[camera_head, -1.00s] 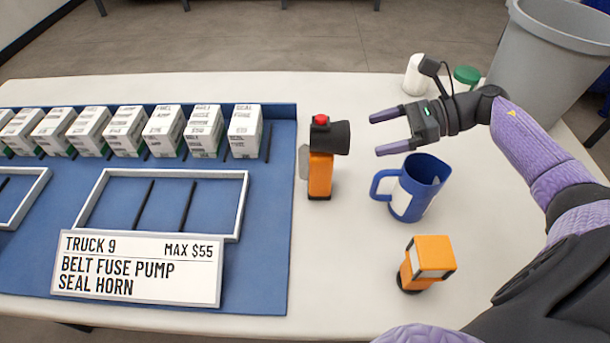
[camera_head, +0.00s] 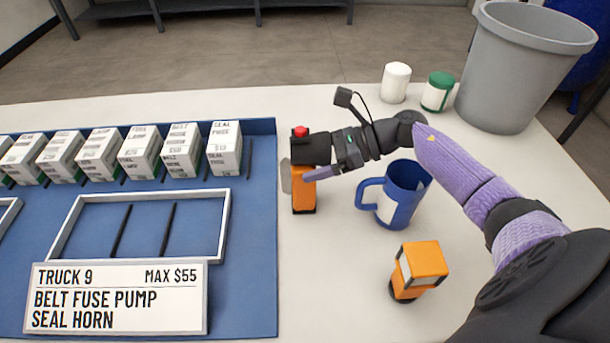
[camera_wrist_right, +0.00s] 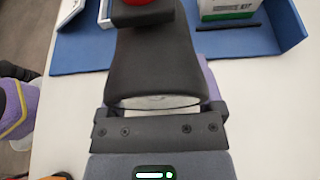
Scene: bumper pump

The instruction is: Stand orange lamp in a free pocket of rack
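The orange lamp (camera_head: 303,197) stands upright on the table, just right of the blue mat. It has a black head with a red button on top; the head (camera_wrist_right: 155,60) fills the middle of the right wrist view, its pale lens facing my palm. My right gripper (camera_head: 318,158) is at the lamp's head, its fingers spread with the head between them. The near purple finger shows beside the head; the far finger is hidden behind it. Firm contact is not visible. The rack (camera_head: 228,225) is a white frame on the mat with black dividers, its pockets empty. My left gripper is out of view.
A second orange lamp-like item (camera_head: 418,268) stands at front right, and a blue mug (camera_head: 408,190) sits under my right forearm. White boxes (camera_head: 183,150) line the back of the blue mat (camera_head: 262,250). A sign (camera_head: 120,298) stands before the rack. A grey bin (camera_head: 510,80) is at the back right.

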